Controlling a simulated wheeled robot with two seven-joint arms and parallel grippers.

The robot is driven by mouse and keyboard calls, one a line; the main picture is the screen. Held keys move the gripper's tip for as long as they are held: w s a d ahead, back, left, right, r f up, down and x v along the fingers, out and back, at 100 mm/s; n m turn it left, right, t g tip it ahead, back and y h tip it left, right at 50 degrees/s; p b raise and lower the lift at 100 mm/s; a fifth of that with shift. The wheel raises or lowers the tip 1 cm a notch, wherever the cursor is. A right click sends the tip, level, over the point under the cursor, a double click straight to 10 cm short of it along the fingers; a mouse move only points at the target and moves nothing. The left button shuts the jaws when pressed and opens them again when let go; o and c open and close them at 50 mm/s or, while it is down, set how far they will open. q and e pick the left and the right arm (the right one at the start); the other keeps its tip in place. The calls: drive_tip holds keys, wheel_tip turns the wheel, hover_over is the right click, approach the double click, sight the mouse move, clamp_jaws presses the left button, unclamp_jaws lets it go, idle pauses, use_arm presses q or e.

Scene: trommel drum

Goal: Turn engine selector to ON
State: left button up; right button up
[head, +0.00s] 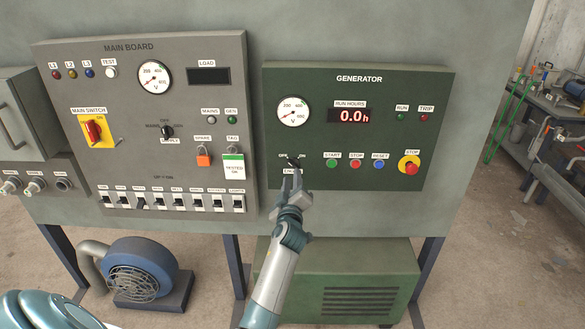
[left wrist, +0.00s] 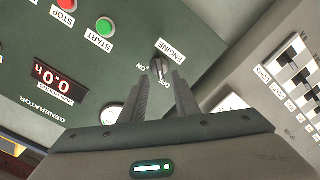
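The engine selector (head: 294,161) is a small dark knob low on the left of the green generator panel, between OFF at left and ON at right. In the left wrist view the selector (left wrist: 160,67) appears to point toward its OFF label. My left gripper (head: 291,174) is just below and in front of it, partly covering the ENGINE label. In the left wrist view its two fingers (left wrist: 164,80) are apart, with the knob at or just beyond the gap between their tips. I cannot tell whether they touch it. My right gripper is not in view.
Green START (head: 331,163), red STOP (head: 355,164) and blue RESET (head: 379,164) buttons sit right of the selector, then a red emergency stop (head: 410,167) on yellow. The grey main board (head: 150,100) with several breakers stands left. A blue blower (head: 140,268) is below.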

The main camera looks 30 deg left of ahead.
sight(293, 167)
use_arm(q)
drive_tip(key=shift+p+x, duration=0.3)
drive_tip(key=shift+x, duration=2.55)
clamp_jaws()
